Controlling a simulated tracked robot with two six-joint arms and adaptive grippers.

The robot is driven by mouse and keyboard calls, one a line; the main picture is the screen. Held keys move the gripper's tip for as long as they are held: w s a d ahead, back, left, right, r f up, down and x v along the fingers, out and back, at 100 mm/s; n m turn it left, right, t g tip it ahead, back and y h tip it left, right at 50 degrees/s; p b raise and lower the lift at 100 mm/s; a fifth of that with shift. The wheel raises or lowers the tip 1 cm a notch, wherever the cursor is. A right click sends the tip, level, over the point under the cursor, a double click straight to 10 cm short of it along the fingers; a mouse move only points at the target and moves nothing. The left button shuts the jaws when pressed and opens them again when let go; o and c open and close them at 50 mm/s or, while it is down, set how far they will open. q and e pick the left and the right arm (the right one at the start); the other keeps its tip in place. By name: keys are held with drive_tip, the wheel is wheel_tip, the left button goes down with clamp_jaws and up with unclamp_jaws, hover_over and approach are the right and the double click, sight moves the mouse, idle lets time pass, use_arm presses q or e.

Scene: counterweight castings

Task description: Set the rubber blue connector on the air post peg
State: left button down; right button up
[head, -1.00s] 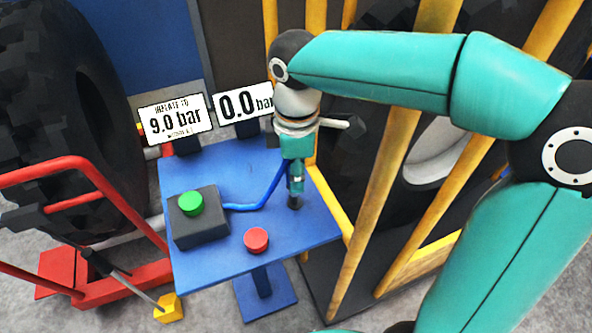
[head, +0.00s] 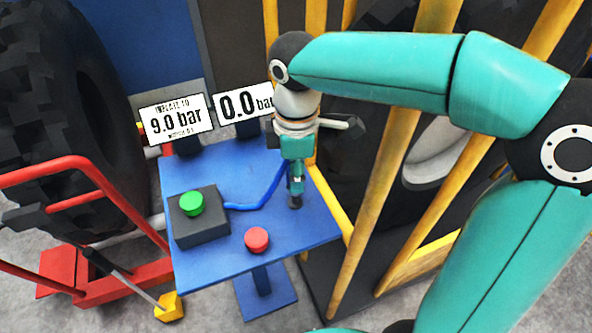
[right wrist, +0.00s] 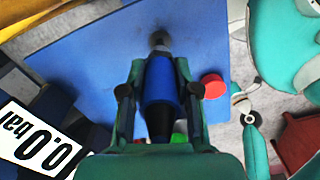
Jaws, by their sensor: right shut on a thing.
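The blue connector (right wrist: 162,84) is between the two fingers of my right gripper (head: 296,184) in the right wrist view. The gripper is shut on it and points down over the right part of the blue table. A grey round peg (right wrist: 159,40) shows right at the connector's far end, in line with it. A dark stub shows below the fingertips in the head view. I cannot tell whether the connector is touching the peg or around it. The blue hose (head: 262,197) runs from the black box to the gripper. My left gripper is out of view.
The blue table (head: 215,262) carries a black box with a green button (head: 191,204) and a red button (head: 257,239). Two signs (head: 176,118) stand behind, reading 9.0 bar and 0.0 bar. Yellow bars (head: 375,200) stand close on the right. A red trolley (head: 105,290) is at left.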

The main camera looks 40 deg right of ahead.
drive_tip(key=shift+f+b, duration=1.2)
drive_tip(key=shift+f, duration=0.45)
drive_tip(key=o, duration=1)
drive_tip(key=shift+o, duration=0.2)
wheel_tip(320, 180, up, 12)
drive_tip(key=shift+f, duration=0.1)
